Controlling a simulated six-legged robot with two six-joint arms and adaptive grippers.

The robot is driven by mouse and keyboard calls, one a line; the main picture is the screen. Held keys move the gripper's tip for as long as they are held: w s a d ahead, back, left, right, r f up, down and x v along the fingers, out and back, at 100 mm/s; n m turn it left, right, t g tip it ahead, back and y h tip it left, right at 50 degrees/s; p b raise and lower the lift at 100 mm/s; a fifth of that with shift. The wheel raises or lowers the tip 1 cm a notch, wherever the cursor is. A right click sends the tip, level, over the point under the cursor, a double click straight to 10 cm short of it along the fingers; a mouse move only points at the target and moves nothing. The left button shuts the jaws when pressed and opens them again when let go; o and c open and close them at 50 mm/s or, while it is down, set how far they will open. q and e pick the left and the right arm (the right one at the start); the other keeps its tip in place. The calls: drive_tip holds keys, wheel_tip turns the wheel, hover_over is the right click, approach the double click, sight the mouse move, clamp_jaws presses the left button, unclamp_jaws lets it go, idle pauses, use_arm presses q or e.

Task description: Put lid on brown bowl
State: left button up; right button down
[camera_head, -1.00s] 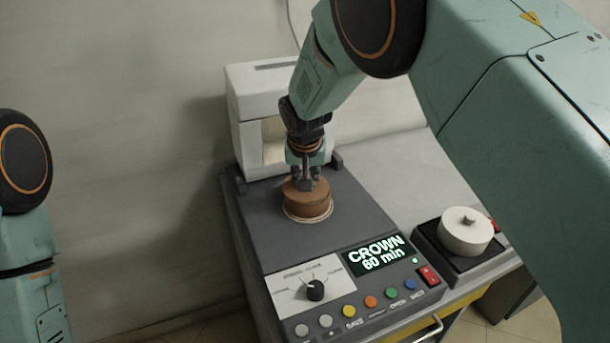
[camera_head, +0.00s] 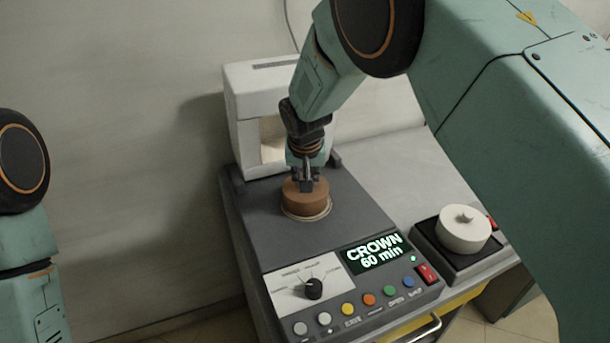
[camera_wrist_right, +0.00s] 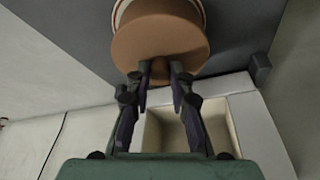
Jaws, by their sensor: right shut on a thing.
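A brown round body with a flat top (camera_head: 307,204) stands on a pale ring (camera_head: 294,217) on the grey machine top. I cannot tell where the lid ends and the bowl begins. My right gripper (camera_head: 306,184) points down at its top and is shut on the lid, which shows as a brown disc in the right wrist view (camera_wrist_right: 160,42). The fingers meet at the disc's near part and hide the spot they hold. A cream band with a red line (camera_wrist_right: 121,12) shows behind the disc. My left gripper is out of view.
The grey machine (camera_head: 262,222) has a dial (camera_head: 313,288), several coloured buttons and a lit display (camera_head: 376,254). A white open-fronted box (camera_head: 250,110) stands behind it. A white cylinder (camera_head: 463,233) with a small knob sits on a black pad (camera_head: 424,246) at right.

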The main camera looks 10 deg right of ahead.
drive_tip(key=c, duration=1.1)
unclamp_jaws()
drive_tip(key=o, duration=0.5)
drive_tip(key=shift+c, duration=0.2)
drive_tip(key=shift+r+p, duration=3)
drive_tip(key=shift+r, duration=0.55)
